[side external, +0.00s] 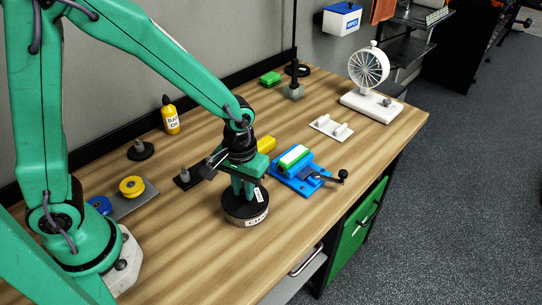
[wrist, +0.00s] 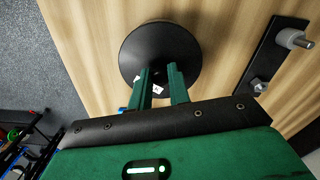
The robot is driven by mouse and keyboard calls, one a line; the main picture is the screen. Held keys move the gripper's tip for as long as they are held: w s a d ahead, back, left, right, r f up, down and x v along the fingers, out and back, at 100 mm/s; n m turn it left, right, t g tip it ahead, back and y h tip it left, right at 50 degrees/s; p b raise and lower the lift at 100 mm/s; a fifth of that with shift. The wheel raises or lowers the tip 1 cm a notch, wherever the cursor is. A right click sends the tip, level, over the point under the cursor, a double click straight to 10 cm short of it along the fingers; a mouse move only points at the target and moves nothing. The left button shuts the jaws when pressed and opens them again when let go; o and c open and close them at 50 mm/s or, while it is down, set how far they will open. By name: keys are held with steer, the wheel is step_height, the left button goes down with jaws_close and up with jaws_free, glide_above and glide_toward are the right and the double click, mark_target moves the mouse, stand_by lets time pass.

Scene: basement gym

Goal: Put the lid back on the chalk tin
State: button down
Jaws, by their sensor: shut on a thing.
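The chalk tin (side external: 262,216) is a low, round, pale-sided can with a label, standing on the bench in the side view. Its black round lid (side external: 232,207) is directly over it, looking level and about centred; I cannot tell whether it is fully seated. My gripper (side external: 246,191) points down from above, its green fingers shut on the middle of the lid. In the wrist view, the lid (wrist: 160,38) is a black disc beyond my two fingers (wrist: 161,72), and it hides the tin. The part gripped is mostly hidden by the fingers.
A yellow block (side external: 266,145) is behind my gripper. A dark plate with posts (side external: 188,178) lies to the left. The bench's front edge is nearby; the wood in front is clear.

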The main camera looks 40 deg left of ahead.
stand_by(0.8)
steer(key=c, duration=0.7)
jaws_free()
steer(key=shift+c, duration=0.2)
steer(key=shift+r, duration=3.5)
jaws_close()
